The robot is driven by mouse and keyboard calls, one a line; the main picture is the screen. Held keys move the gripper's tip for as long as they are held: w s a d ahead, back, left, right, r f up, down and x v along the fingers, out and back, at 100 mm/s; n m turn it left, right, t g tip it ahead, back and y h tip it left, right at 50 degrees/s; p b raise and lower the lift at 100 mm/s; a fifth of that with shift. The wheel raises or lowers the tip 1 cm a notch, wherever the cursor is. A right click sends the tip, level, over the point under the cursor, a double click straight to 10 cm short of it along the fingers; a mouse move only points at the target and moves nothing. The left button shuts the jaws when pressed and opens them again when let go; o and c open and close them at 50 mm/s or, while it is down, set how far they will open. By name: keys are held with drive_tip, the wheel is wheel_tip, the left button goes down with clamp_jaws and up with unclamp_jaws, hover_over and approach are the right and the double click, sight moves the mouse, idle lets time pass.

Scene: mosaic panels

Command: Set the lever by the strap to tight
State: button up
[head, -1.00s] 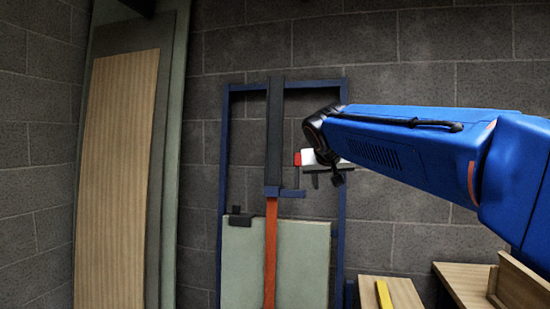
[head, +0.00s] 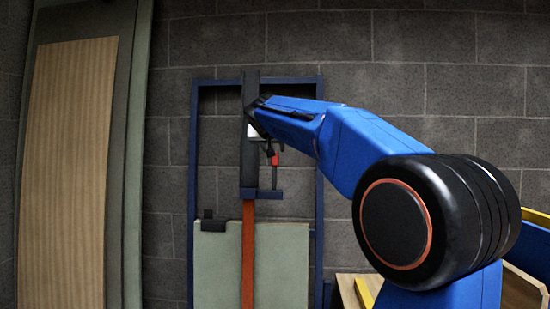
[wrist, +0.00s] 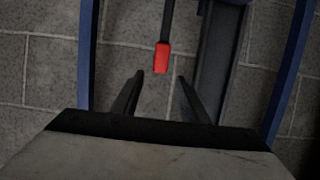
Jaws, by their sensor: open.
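The lever (head: 274,160) is a thin dark bar with a red tip. In the head view it stands roughly upright above the dark blue bracket (head: 268,194), just right of the dark vertical strap rail (head: 250,110). An orange strap (head: 248,250) runs down below the bracket. In the wrist view the lever's red tip (wrist: 162,58) shows just beyond the fingertips, in line with the gap between them. My gripper (wrist: 160,75) is open and empty. In the head view it is small and partly hidden by my arm, close above the lever tip; whether it touches cannot be told.
A dark blue frame (head: 318,170) stands against the grey block wall. A pale green panel (head: 285,265) sits in its lower part, with a dark clamp (head: 210,222) at its edge. Tall boards (head: 65,170) lean at left. Wooden pieces (head: 350,290) stand at lower right.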

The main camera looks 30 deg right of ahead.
sight(275, 171)
drive_tip(key=x, duration=1)
clamp_jaws()
